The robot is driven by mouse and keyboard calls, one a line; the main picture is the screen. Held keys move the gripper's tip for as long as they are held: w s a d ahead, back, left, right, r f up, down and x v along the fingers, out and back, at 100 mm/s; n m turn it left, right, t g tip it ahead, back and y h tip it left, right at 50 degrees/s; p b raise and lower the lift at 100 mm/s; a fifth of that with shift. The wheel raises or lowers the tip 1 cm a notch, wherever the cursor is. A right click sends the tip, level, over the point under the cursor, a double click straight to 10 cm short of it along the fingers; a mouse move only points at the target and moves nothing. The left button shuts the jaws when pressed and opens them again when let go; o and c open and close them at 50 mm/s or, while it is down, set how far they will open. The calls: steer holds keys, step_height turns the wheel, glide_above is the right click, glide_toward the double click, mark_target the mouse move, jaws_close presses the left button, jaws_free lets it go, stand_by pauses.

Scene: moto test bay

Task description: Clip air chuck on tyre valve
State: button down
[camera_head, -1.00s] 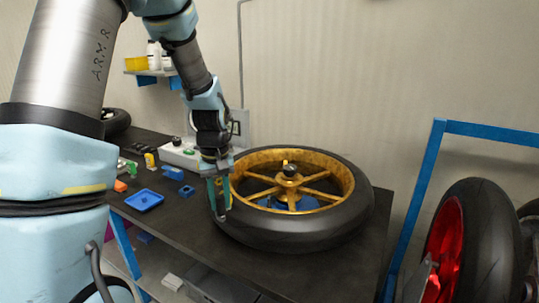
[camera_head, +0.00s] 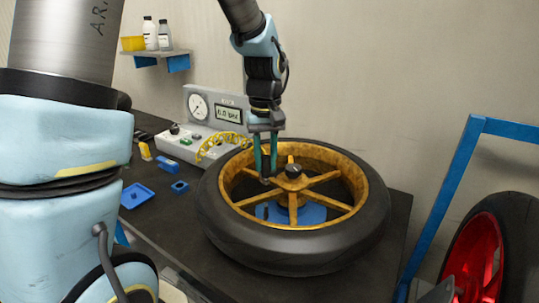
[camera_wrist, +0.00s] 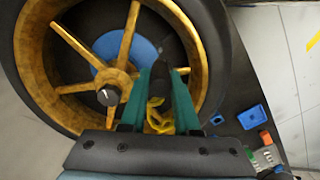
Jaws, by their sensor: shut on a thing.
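The wheel lies flat, with a black tyre (camera_head: 300,257) and a gold spoked rim (camera_head: 352,178). My gripper (camera_head: 267,180) points down inside the left part of the rim, left of the hub. Its green fingers (camera_wrist: 163,90) are shut on the dark cylindrical air chuck (camera_wrist: 160,76), seen between them in the wrist view. A yellow coiled hose (camera_head: 222,146) runs from the gauge box toward my gripper; a piece also shows behind the chuck (camera_wrist: 157,118). I cannot make out the tyre valve, nor whether the chuck touches anything.
The gauge box (camera_head: 217,107) stands behind the wheel at left. A blue tray (camera_head: 136,196) and small blue parts (camera_head: 180,187) lie left of the tyre. A blue frame (camera_head: 450,190) with a red-rimmed wheel (camera_head: 476,260) stands at right.

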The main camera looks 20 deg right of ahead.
mark_target(266, 180)
steer(key=shift+f+b, duration=1.9)
steer(key=shift+f, duration=1)
steer(key=shift+s+f+b, duration=0.1)
steer(key=shift+f+b, duration=0.35)
steer(key=shift+f, duration=0.35)
stand_by(1.5)
steer(key=shift+c, duration=0.8)
jaws_free()
steer(key=shift+r, duration=0.15)
steer(key=shift+r+p, duration=2.9)
steer(key=shift+r, duration=0.5)
